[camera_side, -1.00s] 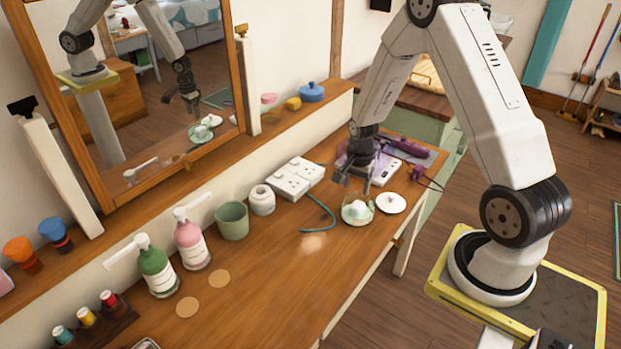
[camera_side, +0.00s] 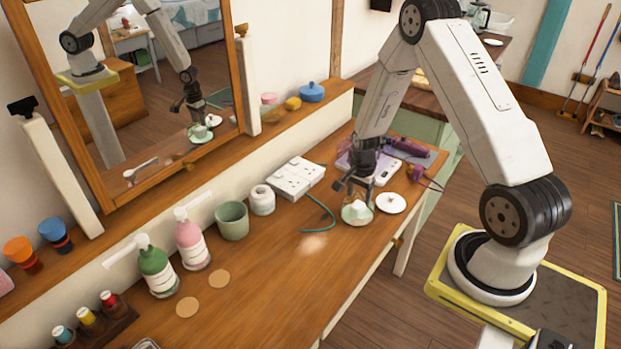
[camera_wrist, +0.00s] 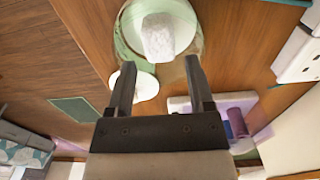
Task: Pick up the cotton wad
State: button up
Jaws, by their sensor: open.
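The cotton wad (camera_side: 357,207) is a white lump in a pale green glass dish (camera_side: 357,219) on the wooden dressing table. In the wrist view the wad (camera_wrist: 158,38) lies beyond the fingertips, roughly between their lines, with the green dish (camera_wrist: 124,47) around it. My gripper (camera_side: 356,190) is just above the dish in the side view, and its jaws are open and empty. The wrist view shows both dark fingers of my gripper (camera_wrist: 160,66) apart. A round white lid (camera_side: 391,203) lies to the right of the dish and also shows in the wrist view (camera_wrist: 147,86).
A white socket strip (camera_side: 295,178) with a teal cord (camera_side: 327,222) lies left of the dish. A purple hair tool (camera_side: 408,147) and a pale flat device (camera_side: 384,174) lie behind. A green cup (camera_side: 232,220) and pump bottles stand further left. The front tabletop is mostly clear.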

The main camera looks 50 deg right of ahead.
aim_at(358, 204)
jog(key=shift+a+f, duration=0.15)
jog(key=shift+f, duration=2.45)
jog(key=shift+c, duration=0.2)
grip_shut()
jog(key=shift+r, duration=0.15)
jog(key=shift+r, duration=4.9)
